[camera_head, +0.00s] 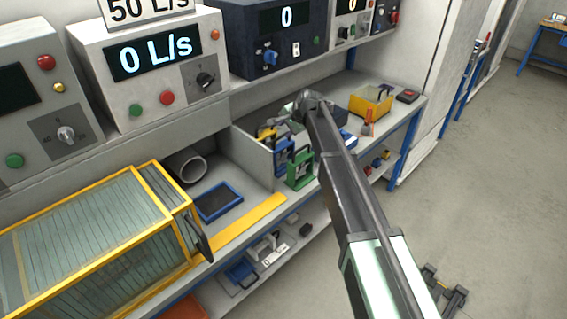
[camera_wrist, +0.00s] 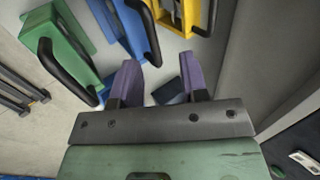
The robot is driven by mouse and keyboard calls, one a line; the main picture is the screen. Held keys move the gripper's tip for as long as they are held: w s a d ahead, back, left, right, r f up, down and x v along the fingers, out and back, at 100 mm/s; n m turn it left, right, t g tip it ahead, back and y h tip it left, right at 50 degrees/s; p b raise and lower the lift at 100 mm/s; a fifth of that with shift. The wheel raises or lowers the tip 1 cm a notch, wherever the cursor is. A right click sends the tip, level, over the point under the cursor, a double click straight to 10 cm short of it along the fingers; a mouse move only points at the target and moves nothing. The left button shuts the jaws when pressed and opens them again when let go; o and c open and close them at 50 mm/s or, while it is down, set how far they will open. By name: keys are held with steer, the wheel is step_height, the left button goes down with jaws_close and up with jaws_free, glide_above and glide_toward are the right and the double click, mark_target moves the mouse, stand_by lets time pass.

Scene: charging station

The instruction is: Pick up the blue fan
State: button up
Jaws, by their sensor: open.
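The blue fan (camera_head: 284,158), with a dark handle, stands on the grey bench between a green fan (camera_head: 300,172) and a yellow one (camera_head: 266,134). In the wrist view the blue fan (camera_wrist: 122,26) is at the top, with its black handle curving beside it; its top is cut off by the frame. My gripper (camera_wrist: 158,72) is open, its two purple fingers apart. The fingers are just below the blue and yellow fans in that view and hold neither. In the head view my gripper (camera_head: 303,100) is above the bench, behind the fans, its fingers hard to make out.
In the wrist view the green fan (camera_wrist: 62,38) is left and the yellow fan (camera_wrist: 180,12) is right of the blue one, both close. A small dark blue piece (camera_wrist: 168,92) shows between my fingers. A grey divider (camera_head: 253,153) stands left of the fans; a yellow bin (camera_head: 371,102) is farther right.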

mark_target(283, 135)
steer(key=b+x, duration=0.1)
steer(key=x, duration=0.1)
steer(key=b+x, duration=0.3)
steer(key=x, duration=0.1)
steer(key=shift+d+f+b, duration=0.3)
steer(key=shift+f+b, duration=0.1)
steer(key=shift+f, duration=0.1)
steer(key=shift+s+r, duration=0.1)
steer(key=shift+r, duration=0.2)
jaws_close()
